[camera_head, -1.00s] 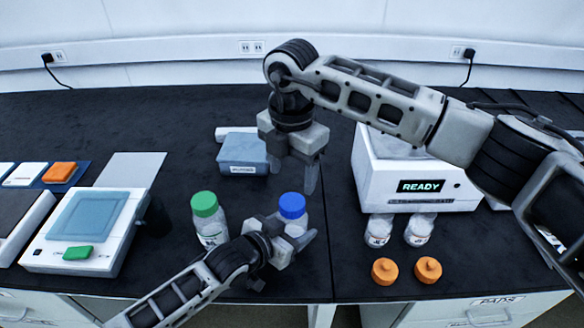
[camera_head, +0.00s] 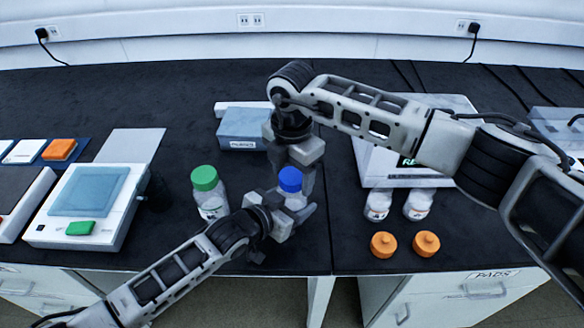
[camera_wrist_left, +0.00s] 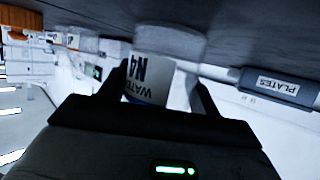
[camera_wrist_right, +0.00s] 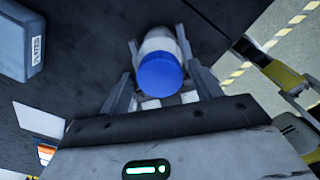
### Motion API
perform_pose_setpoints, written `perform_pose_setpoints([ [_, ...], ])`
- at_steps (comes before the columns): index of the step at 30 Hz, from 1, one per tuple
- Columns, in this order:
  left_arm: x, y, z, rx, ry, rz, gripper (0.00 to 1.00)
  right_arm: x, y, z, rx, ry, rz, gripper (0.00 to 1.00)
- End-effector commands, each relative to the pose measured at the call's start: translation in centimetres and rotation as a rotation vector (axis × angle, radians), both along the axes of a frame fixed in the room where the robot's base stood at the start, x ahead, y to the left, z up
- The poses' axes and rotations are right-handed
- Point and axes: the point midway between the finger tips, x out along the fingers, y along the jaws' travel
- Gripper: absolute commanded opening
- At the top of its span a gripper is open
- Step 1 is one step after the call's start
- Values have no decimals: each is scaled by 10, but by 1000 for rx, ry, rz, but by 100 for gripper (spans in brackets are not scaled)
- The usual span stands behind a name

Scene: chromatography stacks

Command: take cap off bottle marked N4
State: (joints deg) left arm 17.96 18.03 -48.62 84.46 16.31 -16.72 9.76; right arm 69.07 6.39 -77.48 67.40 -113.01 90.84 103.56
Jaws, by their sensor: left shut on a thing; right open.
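The bottle marked N4 (camera_wrist_left: 150,78) has a white label reading WATER N4 in the left wrist view. Its blue cap (camera_head: 290,180) is on it in the head view. My left gripper (camera_head: 288,222) is shut on the bottle's body, a finger on each side. My right gripper (camera_head: 298,178) is open, pointing down right at the blue cap from above and behind. In the right wrist view the blue cap (camera_wrist_right: 161,75) lies between and just ahead of the spread fingers. Whether the fingers touch the cap cannot be told.
A green-capped bottle (camera_head: 208,196) stands just left of N4. Two uncapped bottles (camera_head: 378,204) stand before the white READY machine (camera_head: 365,160), with two orange caps (camera_head: 384,245) in front. A blue PLATES box (camera_head: 242,128) stands behind. A scale (camera_head: 88,205) is at left.

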Motion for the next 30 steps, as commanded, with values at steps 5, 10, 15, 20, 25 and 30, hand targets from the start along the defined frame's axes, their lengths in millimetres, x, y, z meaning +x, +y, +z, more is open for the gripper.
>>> perform_pose_setpoints([
  [5,0,0,-1,1,2,0,0,0,0,0,0,0,0,25],
  [10,0,0,-1,1,2,0,0,0,0,0,0,0,24,19],
  [15,0,0,-1,2,1,1,0,1,0,1,-1,-2,305,19],
  [20,0,0,-1,2,1,1,0,0,0,1,-2,-1,655,19],
  [25,0,0,-1,2,1,1,0,0,0,1,-1,1,864,19],
  [30,0,0,-1,2,1,1,0,0,0,1,0,2,895,19],
])
